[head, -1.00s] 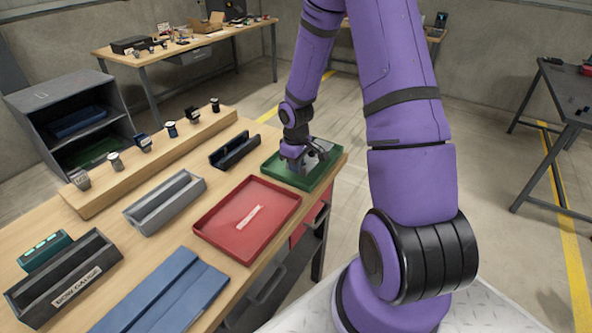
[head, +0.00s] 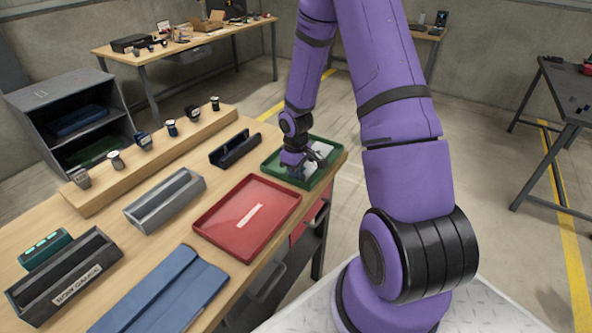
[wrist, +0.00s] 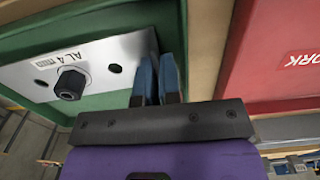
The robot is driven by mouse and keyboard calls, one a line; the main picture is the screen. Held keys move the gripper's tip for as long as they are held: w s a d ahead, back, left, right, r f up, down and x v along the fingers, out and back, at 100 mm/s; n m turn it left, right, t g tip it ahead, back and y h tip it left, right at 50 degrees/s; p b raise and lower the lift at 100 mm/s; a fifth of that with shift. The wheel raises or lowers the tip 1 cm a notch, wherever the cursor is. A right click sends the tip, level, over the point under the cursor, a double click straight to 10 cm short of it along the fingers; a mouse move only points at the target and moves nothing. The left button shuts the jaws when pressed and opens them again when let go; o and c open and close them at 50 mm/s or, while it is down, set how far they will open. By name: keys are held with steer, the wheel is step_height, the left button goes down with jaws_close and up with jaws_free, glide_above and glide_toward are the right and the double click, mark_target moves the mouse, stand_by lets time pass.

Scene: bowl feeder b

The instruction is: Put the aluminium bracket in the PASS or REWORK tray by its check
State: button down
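The aluminium bracket (wrist: 85,65) is a pale metal plate marked "AL 4 mm", with a dark round knob and dark holes. It is in or just over the green tray (wrist: 110,112); I cannot tell whether it touches the floor. In the head view the bracket (head: 322,150) is partly hidden by my gripper (head: 306,172). In the wrist view my gripper's blue fingers (wrist: 157,82) are close together at the bracket's right edge and look shut on it. The red tray (head: 247,217), with a white label ending in "ORK" in the wrist view, is empty.
A grey holder (head: 165,200), a dark block-like holder (head: 234,148) and a labelled dark gauge box (head: 65,280) stand on the bench. A blue pad (head: 160,295) lies in front. A wooden rail (head: 150,165) carries several small pieces. The green tray is near the bench's far right corner.

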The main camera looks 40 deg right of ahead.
steer(key=c, duration=1.6)
jaws_free()
step_height(320, 180, up, 13)
steer(key=s+a+r+m+t+h, duration=0.1)
steer(key=s+a+r, duration=0.3)
steer(key=r, duration=0.5)
steer(key=s+a+r+m+t+h, duration=0.1)
steer(key=s+a+r, duration=0.3)
steer(key=r, duration=0.5)
steer(key=s+a+r+m+t+y, duration=0.1)
steer(key=s+a+r, duration=0.2)
steer(key=s, duration=0.5)
steer(key=s+a+r+m+t+y, duration=0.1)
steer(key=s+a+r+t, duration=0.1)
steer(key=s+r, duration=0.3)
steer(key=s+a, duration=0.1)
steer(key=s, duration=0.1)
steer(key=shift+s+r, duration=0.35)
steer(key=shift+r, duration=0.05)
